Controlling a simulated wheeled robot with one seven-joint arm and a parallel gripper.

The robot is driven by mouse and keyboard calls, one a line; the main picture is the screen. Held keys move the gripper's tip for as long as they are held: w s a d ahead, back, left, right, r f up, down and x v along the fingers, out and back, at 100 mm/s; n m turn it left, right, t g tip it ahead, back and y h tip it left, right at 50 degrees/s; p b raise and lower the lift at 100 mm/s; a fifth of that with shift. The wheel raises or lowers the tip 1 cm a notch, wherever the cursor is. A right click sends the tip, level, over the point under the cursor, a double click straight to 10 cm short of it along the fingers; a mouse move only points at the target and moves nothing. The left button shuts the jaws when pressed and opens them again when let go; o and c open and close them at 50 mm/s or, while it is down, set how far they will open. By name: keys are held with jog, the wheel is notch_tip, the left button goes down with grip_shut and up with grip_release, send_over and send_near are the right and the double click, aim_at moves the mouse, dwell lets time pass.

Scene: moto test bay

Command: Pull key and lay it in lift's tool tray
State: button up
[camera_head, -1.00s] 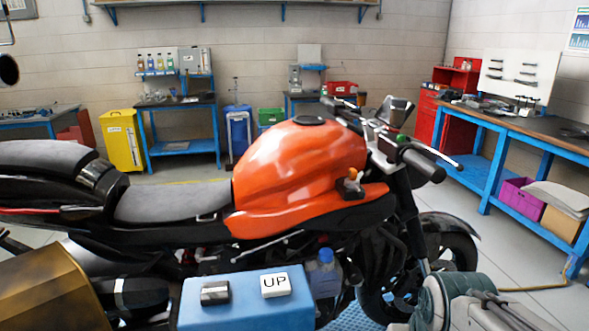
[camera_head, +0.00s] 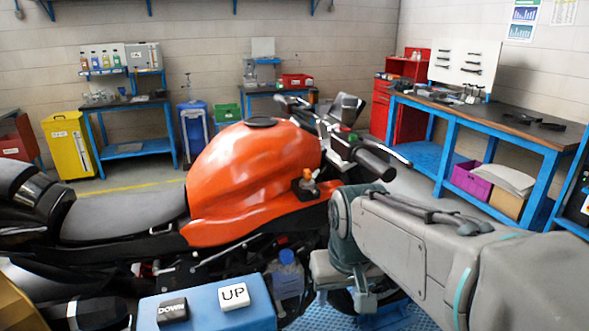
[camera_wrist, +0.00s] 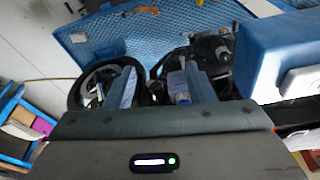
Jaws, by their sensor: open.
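What looks like the key (camera_head: 307,183), a small brass-and-orange piece, stands in a black mount on the side of the orange motorcycle (camera_head: 245,170), below the handlebar. Its details are too small to tell. My gripper (camera_head: 360,300) hangs low at the front wheel, below and to the right of the key, apart from it. In the wrist view, my gripper (camera_wrist: 162,80) shows two spread fingers with nothing held between them. The key cannot be made out there. I cannot identify the tool tray in either view; the blue perforated lift deck (camera_wrist: 120,45) shows beneath the bike.
A blue control box (camera_head: 205,312) with UP and DOWN buttons stands in front of the bike. A blue-capped bottle (camera_head: 288,275) is beside it. The handlebar (camera_head: 365,155) juts out above the gripper. A workbench (camera_head: 500,125) stands at the right, with open floor before it.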

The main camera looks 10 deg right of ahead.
jog(key=w+r+g+p, duration=0.1)
jog(key=w+r+p, duration=0.5)
jog(key=w+r, duration=0.8)
notch_tip(320, 180, up, 3)
jog(key=n+g+p, duration=0.1)
jog(key=n+p, duration=0.1)
jog(key=p, duration=0.7)
send_over(308, 171)
jog(key=shift+w+r, duration=0.1)
jog(key=shift+r, duration=0.05)
jog(key=shift+f+b, duration=1.55)
jog(key=shift+f, duration=2.95)
jog(key=shift+p, duration=0.55)
